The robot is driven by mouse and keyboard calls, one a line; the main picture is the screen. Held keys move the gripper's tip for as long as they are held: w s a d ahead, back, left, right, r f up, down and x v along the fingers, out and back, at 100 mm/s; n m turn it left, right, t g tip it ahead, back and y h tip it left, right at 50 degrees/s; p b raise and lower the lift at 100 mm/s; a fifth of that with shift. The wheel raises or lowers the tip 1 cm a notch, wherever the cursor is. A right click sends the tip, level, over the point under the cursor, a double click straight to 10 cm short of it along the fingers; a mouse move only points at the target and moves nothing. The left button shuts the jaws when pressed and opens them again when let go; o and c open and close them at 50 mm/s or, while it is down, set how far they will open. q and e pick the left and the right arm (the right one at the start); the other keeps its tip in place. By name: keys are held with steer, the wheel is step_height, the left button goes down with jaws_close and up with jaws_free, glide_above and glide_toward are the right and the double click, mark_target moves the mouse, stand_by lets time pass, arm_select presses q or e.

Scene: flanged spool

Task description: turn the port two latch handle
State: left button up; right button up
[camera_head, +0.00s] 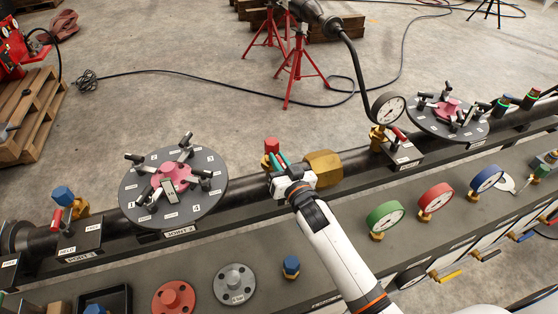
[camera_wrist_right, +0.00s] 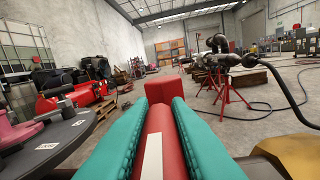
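A red handle (camera_head: 271,145) with a squared end stands at the middle of the dark pipe, just left of a large brass fitting (camera_head: 323,168). My right gripper (camera_head: 277,161) is on this handle from the near side. In the right wrist view, its two teal fingers (camera_wrist_right: 164,103) lie along both sides of the red handle (camera_wrist_right: 163,90), which has a white strip and fills the gap between them. The gripper looks shut on it. The port two label cannot be read here. My left gripper is not in view.
A flanged disc (camera_head: 205,205) with pink centre and clamps stands left of the gripper. A black-hosed gauge (camera_head: 388,108) is to the right. Green (camera_head: 385,216), red (camera_head: 436,202) and blue (camera_head: 487,179) gauges stand on the near bench, with loose flanges (camera_head: 235,284) at front left.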

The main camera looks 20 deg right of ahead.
jaws_close()
steer(key=shift+m+h, duration=0.3)
steer(key=shift+m+h+b, duration=0.3)
steer(key=shift+h+b, duration=0.1)
steer(key=shift+h, duration=0.1)
steer(key=shift+d, duration=0.1)
steer(key=o, duration=0.6)
jaws_free()
steer(key=shift+s, duration=0.1)
